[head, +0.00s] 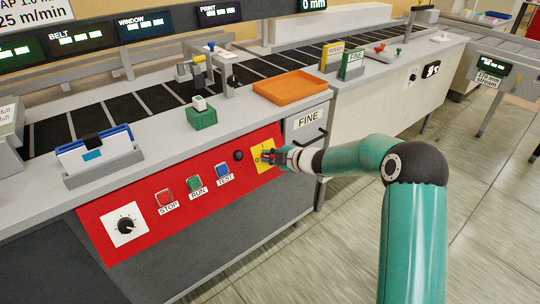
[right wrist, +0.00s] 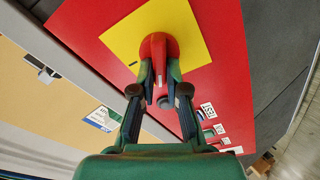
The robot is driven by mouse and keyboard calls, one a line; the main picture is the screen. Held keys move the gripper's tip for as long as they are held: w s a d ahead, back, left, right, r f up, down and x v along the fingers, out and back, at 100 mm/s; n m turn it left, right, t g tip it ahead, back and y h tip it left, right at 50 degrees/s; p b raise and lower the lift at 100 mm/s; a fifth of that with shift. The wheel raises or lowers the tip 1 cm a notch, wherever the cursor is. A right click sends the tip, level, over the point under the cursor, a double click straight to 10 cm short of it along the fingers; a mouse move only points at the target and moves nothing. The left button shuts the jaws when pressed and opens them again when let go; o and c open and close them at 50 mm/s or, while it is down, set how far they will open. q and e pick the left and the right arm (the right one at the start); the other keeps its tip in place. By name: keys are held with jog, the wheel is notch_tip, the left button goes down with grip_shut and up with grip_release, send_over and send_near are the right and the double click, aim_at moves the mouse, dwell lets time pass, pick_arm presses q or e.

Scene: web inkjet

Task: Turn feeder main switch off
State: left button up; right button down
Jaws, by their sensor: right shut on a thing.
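The feeder main switch is a red rotary handle (right wrist: 159,50) on a yellow square plate (head: 261,158). It sits at the right end of the red control panel (head: 150,212). In the head view my gripper mostly hides the handle. In the right wrist view the yellow plate (right wrist: 200,25) is behind the red knob, and the handle's lever points down between my fingers. My right gripper (head: 273,157) is shut on this lever, with one finger on each side, as the right wrist view (right wrist: 160,92) shows. My left gripper is not in view.
The panel also carries a black knob (head: 239,155), a blue TEST button (head: 222,170), a green RUN button (head: 194,183), a red STOP button (head: 164,197) and a black dial (head: 126,225). An orange tray (head: 290,88) lies on the counter above.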

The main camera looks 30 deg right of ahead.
jog(key=n, duration=0.4)
jog(key=f+n, duration=0.1)
jog(key=shift+s+a+n+g, duration=0.2)
jog(key=shift+n+g, duration=0.1)
jog(key=shift+n, duration=0.1)
dwell(0.4)
jog(key=c, duration=1.2)
grip_release()
jog(key=shift+r, duration=0.15)
jog(key=shift+d+r, duration=0.1)
jog(key=v, duration=1.1)
jog(key=shift+s+d, duration=0.15)
jog(key=shift+s, duration=0.25)
